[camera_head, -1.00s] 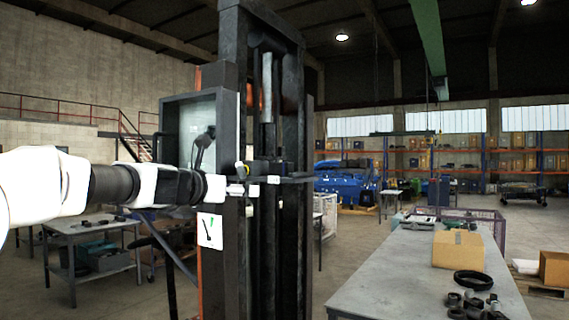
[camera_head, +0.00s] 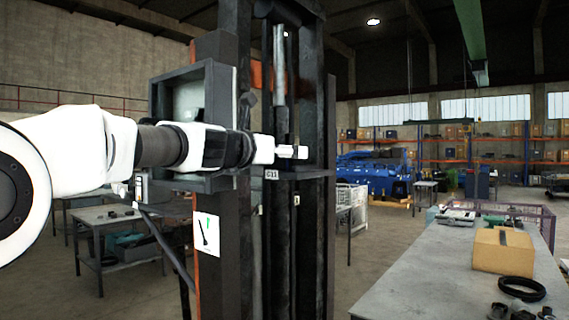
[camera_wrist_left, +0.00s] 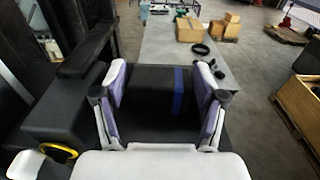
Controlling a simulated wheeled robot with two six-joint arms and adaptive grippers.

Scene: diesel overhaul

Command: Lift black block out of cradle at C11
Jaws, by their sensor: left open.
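My left gripper (camera_head: 292,151) is at the dark upright frame, just above the white C11 label (camera_head: 271,174). In the left wrist view the gripper (camera_wrist_left: 160,82) is open, with one finger on each side of a black block (camera_wrist_left: 148,88) that has a blue stripe. Whether the fingers touch the block is unclear. The cradle is not clearly distinguishable around the block. In the head view the block cannot be told apart from the dark frame behind my gripper. My right gripper is in neither view.
The dark upright frame (camera_head: 230,120) stands close by the left arm. A grey workbench (camera_head: 430,270) at the right carries a cardboard box (camera_head: 503,250) and a black ring (camera_head: 522,288). A smaller table (camera_head: 110,215) stands at the left. The floor between is mostly open.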

